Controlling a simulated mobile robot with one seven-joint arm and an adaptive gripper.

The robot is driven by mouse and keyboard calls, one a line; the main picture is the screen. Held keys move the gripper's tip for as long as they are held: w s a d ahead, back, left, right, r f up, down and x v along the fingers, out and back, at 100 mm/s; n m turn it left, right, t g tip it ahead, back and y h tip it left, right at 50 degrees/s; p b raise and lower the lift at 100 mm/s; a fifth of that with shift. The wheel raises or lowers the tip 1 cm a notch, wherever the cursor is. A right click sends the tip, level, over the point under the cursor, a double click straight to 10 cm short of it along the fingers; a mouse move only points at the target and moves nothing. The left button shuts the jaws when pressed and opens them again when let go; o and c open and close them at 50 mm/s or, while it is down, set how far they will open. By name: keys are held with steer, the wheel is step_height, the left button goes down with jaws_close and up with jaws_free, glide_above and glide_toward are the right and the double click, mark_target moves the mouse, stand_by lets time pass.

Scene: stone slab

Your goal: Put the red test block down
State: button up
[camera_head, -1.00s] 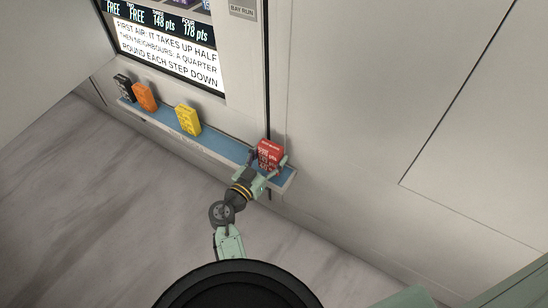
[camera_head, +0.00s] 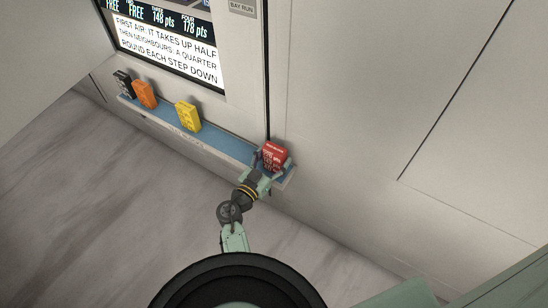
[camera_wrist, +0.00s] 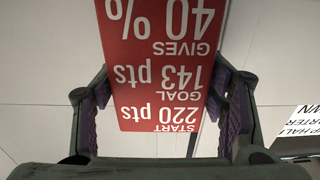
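The red test block (camera_head: 274,156) is upright at the right end of the narrow blue shelf (camera_head: 233,149). In the wrist view the block (camera_wrist: 160,70) shows its printed face upside down, between my two fingers. In the head view my gripper (camera_head: 269,167) is at the block's front side. The block's bottom is partly hidden, so I cannot tell whether it touches the shelf.
A yellow block (camera_head: 188,116), an orange block (camera_head: 145,95) and a black block (camera_head: 124,84) stand further left on the shelf. A lit screen (camera_head: 166,48) is on the wall above. The shelf between yellow and red is bare.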

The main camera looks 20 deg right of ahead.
steer(key=o, duration=0.3)
